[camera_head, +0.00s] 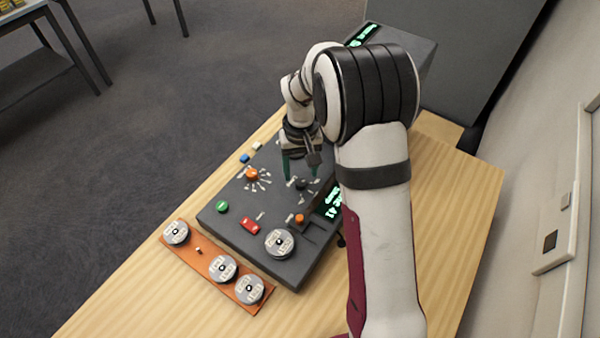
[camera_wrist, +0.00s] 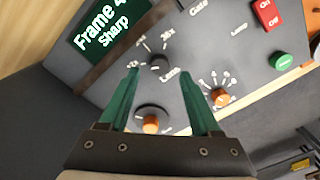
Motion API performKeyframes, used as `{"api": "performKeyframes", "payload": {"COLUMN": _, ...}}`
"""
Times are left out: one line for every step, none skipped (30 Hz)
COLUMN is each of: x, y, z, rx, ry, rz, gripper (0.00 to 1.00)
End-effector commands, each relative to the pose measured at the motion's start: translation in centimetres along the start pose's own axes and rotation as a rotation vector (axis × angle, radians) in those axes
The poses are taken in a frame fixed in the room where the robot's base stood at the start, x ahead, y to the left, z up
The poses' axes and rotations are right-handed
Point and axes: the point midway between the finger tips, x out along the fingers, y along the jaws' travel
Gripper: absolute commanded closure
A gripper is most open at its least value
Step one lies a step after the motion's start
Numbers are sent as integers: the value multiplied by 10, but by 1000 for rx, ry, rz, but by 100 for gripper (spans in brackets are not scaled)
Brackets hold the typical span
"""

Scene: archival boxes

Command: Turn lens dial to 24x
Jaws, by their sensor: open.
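The lens dial (camera_wrist: 157,62) is a small dark round knob on the grey panel, with the word "Lens" beside it and tick marks around it. One mark reads "36x"; the other labels are partly hidden or too small to read, and I cannot tell its setting. In the head view the dial (camera_head: 300,184) is just below the fingertips. My gripper (camera_wrist: 158,75) is open, its two green fingers pointing at the panel on either side of the dial, with nothing held. In the head view my gripper (camera_head: 300,168) hangs over the panel's upper right part.
An orange knob (camera_wrist: 221,98) with marks, another dark and orange knob (camera_wrist: 151,120), a red switch (camera_wrist: 266,12) and a green button (camera_wrist: 281,61) share the panel. The screen (camera_wrist: 104,25) reads "Frame 4 Sharp". An orange tray (camera_head: 207,251) with reels lies in front.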

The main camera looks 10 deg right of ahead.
Motion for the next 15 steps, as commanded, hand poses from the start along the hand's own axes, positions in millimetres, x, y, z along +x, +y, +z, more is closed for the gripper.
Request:
{"api": "performKeyframes", "payload": {"x": 10, "y": 0, "z": 1, "rx": 0, "ry": -3, "rz": 0, "gripper": 36}}
{"api": "performKeyframes", "payload": {"x": 15, "y": 0, "z": 1, "rx": 0, "ry": -3, "rz": -1, "gripper": 36}}
{"api": "performKeyframes", "payload": {"x": 21, "y": 0, "z": 1, "rx": 1, "ry": -3, "rz": -1, "gripper": 36}}
{"api": "performKeyframes", "payload": {"x": 24, "y": 0, "z": 1, "rx": 1, "ry": -2, "rz": -1, "gripper": 36}}
{"api": "performKeyframes", "payload": {"x": 27, "y": 0, "z": 0, "rx": 1, "ry": -1, "rz": 0, "gripper": 36}}
{"api": "performKeyframes", "payload": {"x": 30, "y": 0, "z": 1, "rx": 1, "ry": -2, "rz": 0, "gripper": 36}}
{"api": "performKeyframes", "payload": {"x": 32, "y": 0, "z": 1, "rx": 1, "ry": -2, "rz": 0, "gripper": 36}}
{"api": "performKeyframes", "payload": {"x": 33, "y": 0, "z": 0, "rx": 1, "ry": -1, "rz": 0, "gripper": 36}}
{"api": "performKeyframes", "payload": {"x": 34, "y": 0, "z": 0, "rx": 0, "ry": 0, "rz": 0, "gripper": 36}}
{"api": "performKeyframes", "payload": {"x": 35, "y": 0, "z": 0, "rx": 0, "ry": 0, "rz": 0, "gripper": 36}}
{"api": "performKeyframes", "payload": {"x": 35, "y": 0, "z": 0, "rx": 1, "ry": 1, "rz": 0, "gripper": 36}}
{"api": "performKeyframes", "payload": {"x": 35, "y": 0, "z": 0, "rx": 1, "ry": 1, "rz": 0, "gripper": 36}}
{"api": "performKeyframes", "payload": {"x": 35, "y": 0, "z": 0, "rx": 1, "ry": 1, "rz": 0, "gripper": 36}}
{"api": "performKeyframes", "payload": {"x": 35, "y": 0, "z": 0, "rx": 1, "ry": 1, "rz": 0, "gripper": 36}}
{"api": "performKeyframes", "payload": {"x": 35, "y": 0, "z": 0, "rx": 1, "ry": 1, "rz": 0, "gripper": 36}}
